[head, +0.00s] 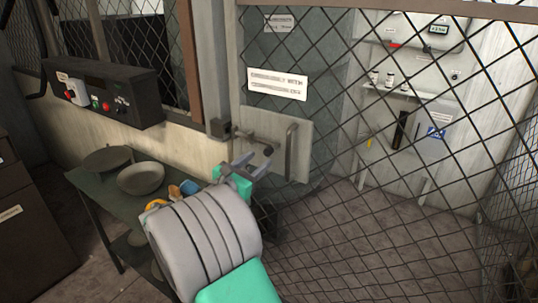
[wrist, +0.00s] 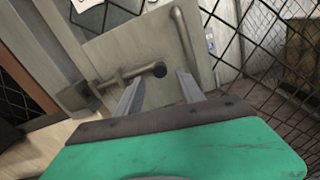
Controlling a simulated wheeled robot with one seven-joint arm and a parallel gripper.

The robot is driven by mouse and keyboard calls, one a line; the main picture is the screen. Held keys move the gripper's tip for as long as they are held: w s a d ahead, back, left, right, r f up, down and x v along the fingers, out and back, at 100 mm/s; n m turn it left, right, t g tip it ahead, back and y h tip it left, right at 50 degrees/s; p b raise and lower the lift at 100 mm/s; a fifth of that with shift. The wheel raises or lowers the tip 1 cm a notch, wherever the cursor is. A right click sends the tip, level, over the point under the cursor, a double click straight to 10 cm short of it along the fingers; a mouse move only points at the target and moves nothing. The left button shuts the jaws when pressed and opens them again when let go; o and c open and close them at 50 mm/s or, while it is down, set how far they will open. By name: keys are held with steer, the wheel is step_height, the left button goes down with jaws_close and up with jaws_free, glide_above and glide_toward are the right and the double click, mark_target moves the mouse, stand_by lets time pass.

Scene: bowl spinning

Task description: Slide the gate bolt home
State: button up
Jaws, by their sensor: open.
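The gate (head: 345,110) is a wire mesh panel with a pale metal lock plate (head: 300,150). The gate bolt (head: 255,138) is a dark horizontal rod on that plate with a round knob (head: 268,151). In the wrist view the bolt (wrist: 128,74) runs from a dark block at the left to its knob (wrist: 159,69). My gripper (head: 254,162) is open and empty in front of the plate. In the wrist view my gripper's fingers (wrist: 160,88) point at the plate, with the knob between and just beyond their tips. I see no clear contact.
A vertical handle (head: 291,150) stands on the plate right of the bolt; it also shows in the wrist view (wrist: 186,52). A dark keeper block (head: 220,127) sits on the post. A table with bowls (head: 141,178) stands at left below a control box (head: 103,92).

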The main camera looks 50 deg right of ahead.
mark_target(266, 153)
steer(key=d, duration=0.4)
steer(key=d+p, duration=0.1)
steer(key=d, duration=0.2)
steer(key=shift+w+d, duration=0.1)
steer(key=shift+w, duration=0.2)
steer(key=shift+c, duration=0.6)
jaws_close()
stand_by(0.3)
